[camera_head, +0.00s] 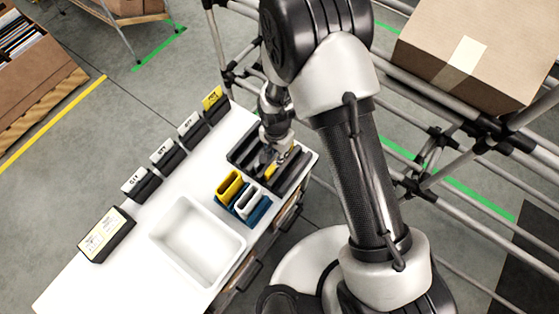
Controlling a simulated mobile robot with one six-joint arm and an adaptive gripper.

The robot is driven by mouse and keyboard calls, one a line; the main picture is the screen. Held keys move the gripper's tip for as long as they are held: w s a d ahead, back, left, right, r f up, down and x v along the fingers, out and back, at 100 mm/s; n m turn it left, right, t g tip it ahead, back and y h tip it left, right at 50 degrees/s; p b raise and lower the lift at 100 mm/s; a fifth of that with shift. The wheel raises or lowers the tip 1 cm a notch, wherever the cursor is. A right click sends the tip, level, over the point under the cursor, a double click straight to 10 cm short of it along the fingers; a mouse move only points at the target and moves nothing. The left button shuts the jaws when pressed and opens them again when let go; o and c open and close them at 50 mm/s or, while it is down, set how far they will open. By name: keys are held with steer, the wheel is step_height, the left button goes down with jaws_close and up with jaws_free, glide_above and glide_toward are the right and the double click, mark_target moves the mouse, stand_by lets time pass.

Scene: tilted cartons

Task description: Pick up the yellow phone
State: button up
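A narrow yellow piece (271,170), which may be the yellow phone, shows in the black slotted rack (290,182) at the right end of the white table. My gripper (279,157) is over this rack, pointing down, very close to the yellow piece. My arm and wrist hide part of the rack. I cannot tell whether the fingers touch the yellow piece or whether they are open or shut.
A yellow holder (229,184) and a white holder (248,201) stand in a blue base (258,214). A white bin (197,240) is left of them. Several black stands with cards line the far edge, including a yellow card (212,97). A pipe rack holds a carton (478,52).

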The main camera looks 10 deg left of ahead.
step_height(320, 180, down, 4)
steer(key=shift+f+b, duration=0.1)
steer(key=shift+b, duration=0.5)
jaws_close()
